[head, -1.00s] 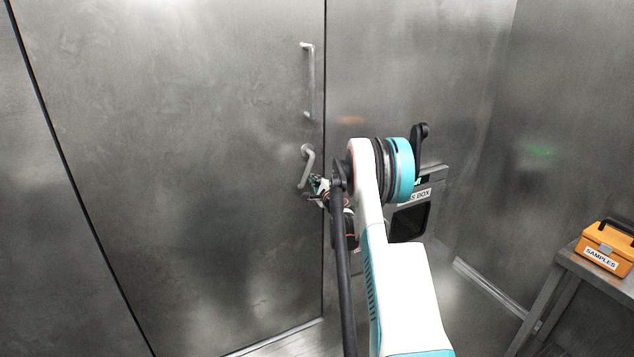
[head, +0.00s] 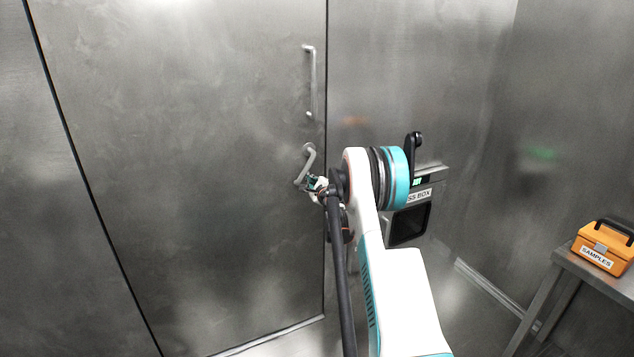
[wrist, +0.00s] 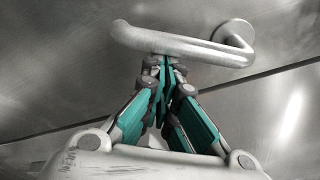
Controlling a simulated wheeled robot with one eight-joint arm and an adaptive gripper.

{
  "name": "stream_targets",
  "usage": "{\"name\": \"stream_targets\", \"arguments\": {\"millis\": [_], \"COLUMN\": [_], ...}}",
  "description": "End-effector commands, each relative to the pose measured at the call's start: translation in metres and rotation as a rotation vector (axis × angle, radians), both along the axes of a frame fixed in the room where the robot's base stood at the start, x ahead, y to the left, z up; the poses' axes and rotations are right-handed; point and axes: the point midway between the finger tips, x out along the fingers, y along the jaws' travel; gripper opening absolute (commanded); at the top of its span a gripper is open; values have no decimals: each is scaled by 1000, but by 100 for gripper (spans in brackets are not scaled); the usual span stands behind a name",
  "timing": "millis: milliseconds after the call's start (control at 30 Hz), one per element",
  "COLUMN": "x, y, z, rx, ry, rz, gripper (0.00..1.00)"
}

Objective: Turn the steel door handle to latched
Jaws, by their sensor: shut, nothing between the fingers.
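The steel door handle (head: 307,164) is a bent lever on the right side of the large steel door (head: 200,220). In the head view it hangs down and slightly left from its round mount. My gripper (head: 311,184) is at the lever's lower end. In the wrist view the lever (wrist: 190,45) crosses above my gripper (wrist: 163,66), with its round mount at the upper right. The fingers are shut with nothing between them. Their tips meet at the lever's near side and seem to touch it; the exact contact is hard to tell.
A vertical pull bar (head: 312,85) is fixed on the door above the lever. A box with a dark opening, labelled as a pass box (head: 425,183), stands right of my arm. An orange samples case (head: 604,247) sits on a metal table (head: 570,262) at the right.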

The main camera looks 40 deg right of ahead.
Motion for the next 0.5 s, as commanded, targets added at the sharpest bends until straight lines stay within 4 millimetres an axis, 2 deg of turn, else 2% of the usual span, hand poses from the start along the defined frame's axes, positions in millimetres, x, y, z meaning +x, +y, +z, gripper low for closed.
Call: {"name": "stream_targets", "arguments": {"millis": [133,500], "x": [11,17], "y": [11,37], "z": [5,22], "rx": [126,469], "ry": [-30,-112], "rz": [3,2], "gripper": [0,0]}}
